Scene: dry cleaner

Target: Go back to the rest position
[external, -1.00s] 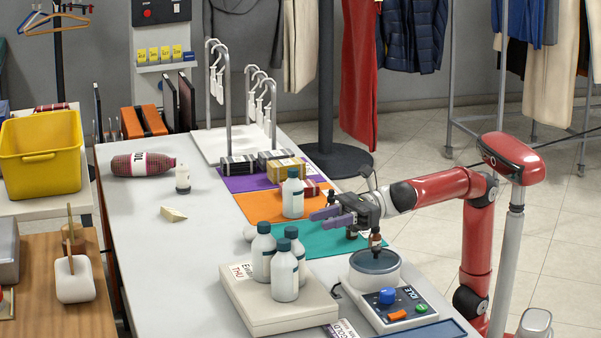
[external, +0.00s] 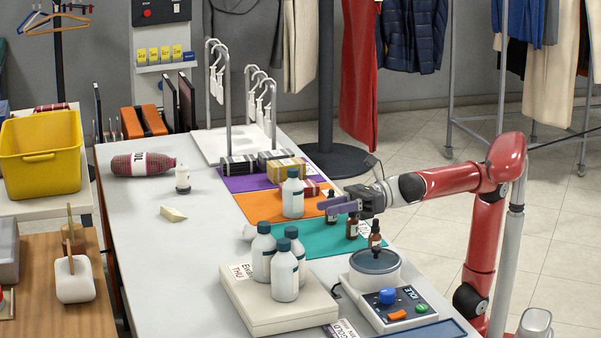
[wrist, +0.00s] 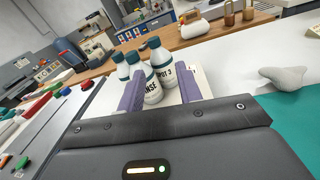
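My gripper (external: 328,207) is above the teal mat (external: 320,241) in the external view, pointing left. Its purple fingers are spread, with nothing held between them. In the wrist view the gripper (wrist: 160,90) also shows its fingers apart, with white bottles (wrist: 152,84) visible beyond and between them. Small brown bottles stand close by: one (external: 352,226) below the gripper, one (external: 375,236) nearer the dial device, and one (external: 331,212) partly hidden behind the fingers.
White bottles (external: 285,276) stand on a pale box (external: 262,306) in front of the mat. A device with a round grey top (external: 376,262) is at the counter's right edge. An orange mat (external: 262,207) lies behind. Open floor (external: 420,150) lies right of the counter.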

